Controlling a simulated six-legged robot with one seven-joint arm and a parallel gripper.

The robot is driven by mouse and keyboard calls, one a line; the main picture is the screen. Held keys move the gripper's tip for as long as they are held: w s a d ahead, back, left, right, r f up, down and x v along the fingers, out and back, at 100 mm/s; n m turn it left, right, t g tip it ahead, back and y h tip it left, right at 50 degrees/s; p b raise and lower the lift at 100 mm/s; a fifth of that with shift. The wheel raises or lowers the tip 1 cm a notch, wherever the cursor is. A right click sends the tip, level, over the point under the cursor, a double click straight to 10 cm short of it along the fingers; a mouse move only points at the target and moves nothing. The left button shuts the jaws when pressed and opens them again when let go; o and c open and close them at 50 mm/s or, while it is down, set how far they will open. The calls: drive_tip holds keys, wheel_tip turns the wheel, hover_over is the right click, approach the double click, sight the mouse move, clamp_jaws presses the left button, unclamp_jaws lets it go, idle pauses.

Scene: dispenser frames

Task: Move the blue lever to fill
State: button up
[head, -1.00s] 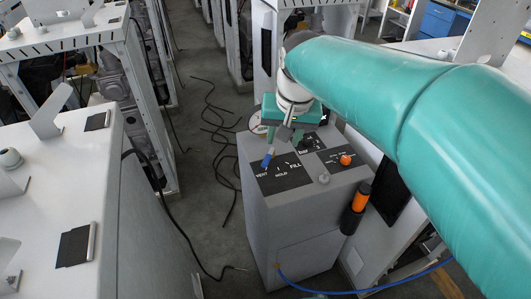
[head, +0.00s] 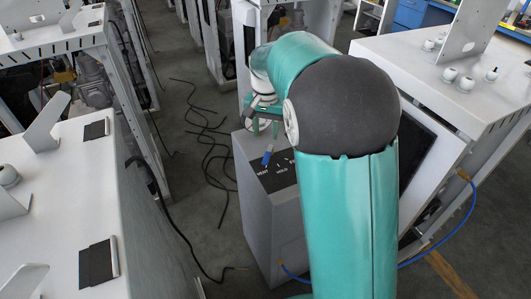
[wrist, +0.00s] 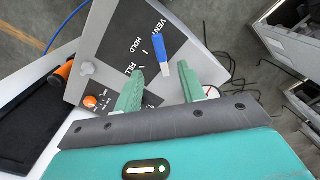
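The blue lever (wrist: 162,52) stands up from the dark label panel (wrist: 113,50) on top of a grey box. In the wrist view its blue end lies near the word VENT, with HOLD and FILL to its left. In the head view the lever (head: 267,155) is on the VENT side. My gripper (wrist: 161,70) is open, one green finger on each side of the lever's lower end as seen from the wrist. I cannot tell whether the fingers reach down around it. In the head view my arm hides most of my gripper and the FILL side of the panel.
An orange knob (wrist: 90,101) and a grey knob (wrist: 86,67) stand on the same box. A blue hose (head: 440,248) runs at the lower right. Black cables (head: 205,130) lie on the floor left of the box. A white workbench (head: 440,60) is at the right.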

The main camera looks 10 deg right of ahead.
sight(266, 157)
wheel_tip(266, 157, down, 10)
drive_tip(key=shift+d+r, duration=0.1)
drive_tip(key=shift+r, duration=0.05)
clamp_jaws()
